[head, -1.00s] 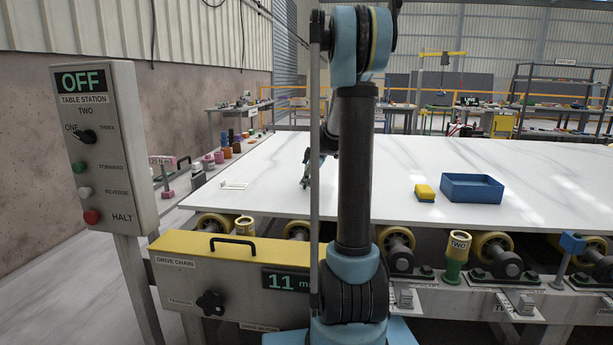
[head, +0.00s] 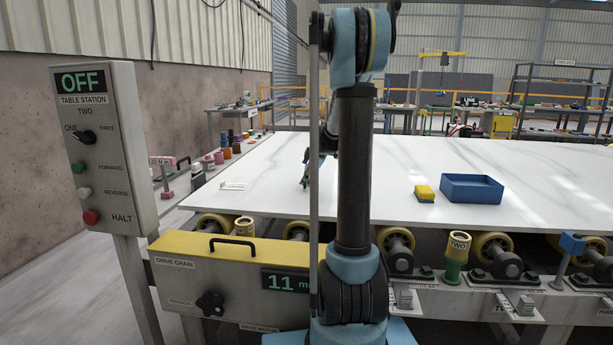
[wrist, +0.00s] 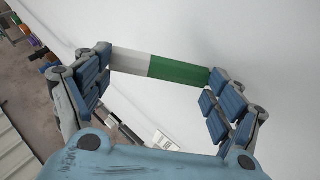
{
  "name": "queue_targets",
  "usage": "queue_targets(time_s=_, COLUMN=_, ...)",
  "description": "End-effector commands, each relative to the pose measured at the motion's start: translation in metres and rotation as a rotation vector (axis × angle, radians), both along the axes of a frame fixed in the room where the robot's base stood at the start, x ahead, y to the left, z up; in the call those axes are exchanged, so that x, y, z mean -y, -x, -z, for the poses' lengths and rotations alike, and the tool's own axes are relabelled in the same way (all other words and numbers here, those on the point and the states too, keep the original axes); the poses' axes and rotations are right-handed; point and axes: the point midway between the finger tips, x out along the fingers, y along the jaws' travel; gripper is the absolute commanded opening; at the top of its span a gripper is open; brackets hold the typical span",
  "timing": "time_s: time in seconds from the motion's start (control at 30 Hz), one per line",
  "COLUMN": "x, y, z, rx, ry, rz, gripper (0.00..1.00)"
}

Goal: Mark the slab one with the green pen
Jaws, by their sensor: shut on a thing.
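The white slab (head: 280,200) lies flat across the rollers and fills most of the wrist view (wrist: 225,35). My gripper (head: 304,182) is low over the slab's left part in the head view, partly hidden behind my own arm. In the wrist view my gripper (wrist: 158,70) is shut on the green pen (wrist: 180,71), a bar with one white half and one green half. The pen spans crosswise between the two fingers. I cannot tell whether it touches the slab. I see no green mark on the visible slab.
A control post (head: 105,150) reading OFF stands at left. The slab between gripper and yellow block is clear.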

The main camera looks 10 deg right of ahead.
Motion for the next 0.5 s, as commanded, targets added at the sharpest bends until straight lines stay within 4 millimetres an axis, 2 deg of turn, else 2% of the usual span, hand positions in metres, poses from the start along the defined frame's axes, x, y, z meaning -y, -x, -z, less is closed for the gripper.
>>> queue_targets(time_s=0.5, x=0.0014, y=-0.0042, z=0.0008, rx=0.000, ry=0.000, rz=0.000, gripper=0.57)
